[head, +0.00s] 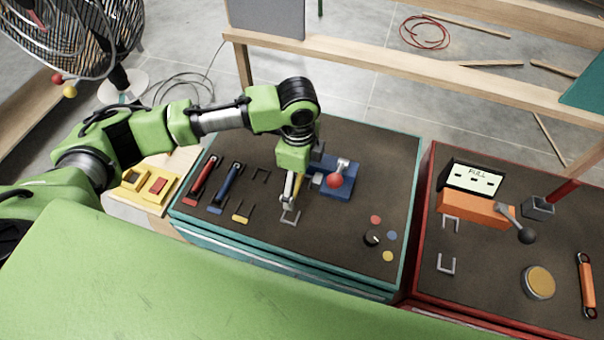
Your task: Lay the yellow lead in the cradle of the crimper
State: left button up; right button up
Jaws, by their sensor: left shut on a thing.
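My left gripper (289,192) is at the left side of the crimper (341,182), a blue block with a grey part and a red-knobbed lever. The gripper is shut on the yellow lead (298,187), a thin yellow strip that shows beside the fingers and is partly hidden by them. The lead is close to the crimper's grey cradle (318,181); I cannot tell whether they touch. My right gripper is not in view.
A red lead (204,178) and a blue lead (228,184) lie at the left of the dark bench top. An orange tester (476,208) stands on the red bench at right.

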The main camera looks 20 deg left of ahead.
pick_arm(q)
jog(key=shift+r+p, duration=0.2)
jog(key=shift+p, duration=0.45)
notch_tip(320, 180, down, 2)
jog(key=shift+s+b, duration=0.1)
jog(key=shift+b, duration=0.45)
jog(key=shift+f+b, duration=0.75)
jog(key=shift+f, duration=1.25)
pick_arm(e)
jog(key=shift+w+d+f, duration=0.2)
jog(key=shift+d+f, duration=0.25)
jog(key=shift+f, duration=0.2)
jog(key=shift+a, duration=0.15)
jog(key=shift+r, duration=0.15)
pick_arm(q)
jog(key=shift+r, duration=0.1)
jog(key=shift+p, duration=0.5)
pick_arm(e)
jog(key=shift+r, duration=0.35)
